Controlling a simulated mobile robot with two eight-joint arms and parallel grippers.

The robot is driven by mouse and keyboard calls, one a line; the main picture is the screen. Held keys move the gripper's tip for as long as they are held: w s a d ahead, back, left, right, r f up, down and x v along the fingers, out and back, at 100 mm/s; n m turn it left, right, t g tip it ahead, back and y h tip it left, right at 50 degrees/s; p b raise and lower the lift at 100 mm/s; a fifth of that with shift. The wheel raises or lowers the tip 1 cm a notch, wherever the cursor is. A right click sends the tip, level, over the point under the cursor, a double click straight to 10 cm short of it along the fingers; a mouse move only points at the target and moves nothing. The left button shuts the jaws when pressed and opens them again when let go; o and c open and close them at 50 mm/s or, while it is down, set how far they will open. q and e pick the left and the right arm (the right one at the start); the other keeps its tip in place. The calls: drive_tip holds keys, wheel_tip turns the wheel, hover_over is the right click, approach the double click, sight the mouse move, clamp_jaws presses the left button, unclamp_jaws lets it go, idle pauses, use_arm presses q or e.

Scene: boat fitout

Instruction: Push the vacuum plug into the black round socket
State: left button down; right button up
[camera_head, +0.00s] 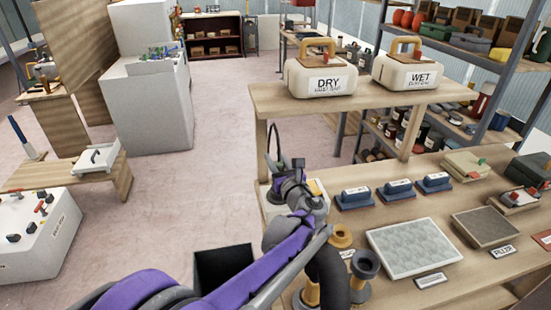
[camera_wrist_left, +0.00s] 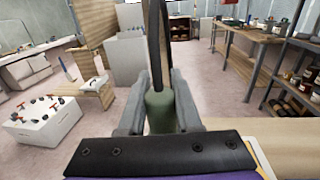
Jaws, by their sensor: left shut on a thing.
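My left gripper (camera_head: 293,172) is at the left end of the workbench, above a white box (camera_head: 310,207). In the left wrist view its two grey fingers (camera_wrist_left: 160,106) are shut on a grey-green cylinder, which looks like the vacuum plug (camera_wrist_left: 160,112). A black cable (camera_wrist_left: 157,45) rises from the plug; part of it also shows as a dark loop in the head view (camera_head: 270,142). In the head view the gripper hides most of the plug. My right gripper is not in view.
A wooden shelf with DRY (camera_head: 328,84) and WET (camera_head: 406,76) cases stands behind the gripper. Blue sanding blocks (camera_head: 355,197), a grey pad (camera_head: 414,247) and yellow and dark round fittings (camera_head: 341,237) are on the bench to the right.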

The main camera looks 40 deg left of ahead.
use_arm(q)
drive_tip(key=shift+f+b, duration=0.95)
drive_tip(key=shift+f, duration=0.45)
drive_tip(key=shift+f, duration=0.1)
drive_tip(key=shift+d+f, duration=0.1)
drive_tip(key=shift+f, duration=0.05)
drive_tip(key=c, duration=0.5)
unclamp_jaws()
wheel_tip(320, 180, up, 10)
drive_tip(key=shift+p, duration=0.7)
